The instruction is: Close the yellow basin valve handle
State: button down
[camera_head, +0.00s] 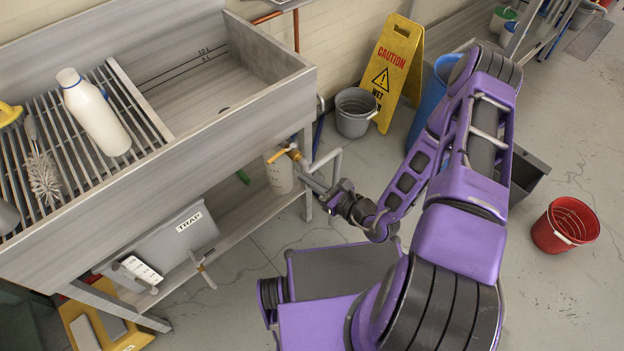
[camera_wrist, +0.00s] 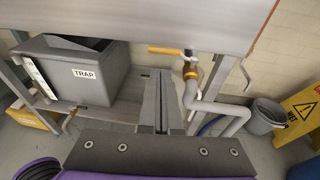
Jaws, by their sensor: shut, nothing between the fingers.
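The yellow valve handle (camera_head: 277,155) sits under the front edge of the sink basin, on a brass valve (camera_head: 294,154). In the wrist view the handle (camera_wrist: 166,50) points left from the brass valve (camera_wrist: 191,71), roughly crosswise to the pipe that drops below it. My gripper (camera_head: 308,179) is shut and empty, just below and in front of the valve. In the wrist view its fingers (camera_wrist: 160,76) point toward the space below the handle, and I see no contact. The handle's far side is hidden.
The steel sink basin (camera_head: 268,72) overhangs the valve. A pale drain pipe (camera_wrist: 225,108) bends to the right of my fingers. A grey trap box (camera_wrist: 85,75) stands on the lower shelf at left. A grey bucket (camera_head: 356,112) and yellow caution sign (camera_head: 396,70) stand behind.

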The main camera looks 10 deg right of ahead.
aim_at(275, 159)
jog(key=x, duration=0.9)
jog(key=shift+w+a+f+b, duration=0.1)
jog(key=shift+w+a+b, duration=0.2)
jog(key=shift+b, duration=0.05)
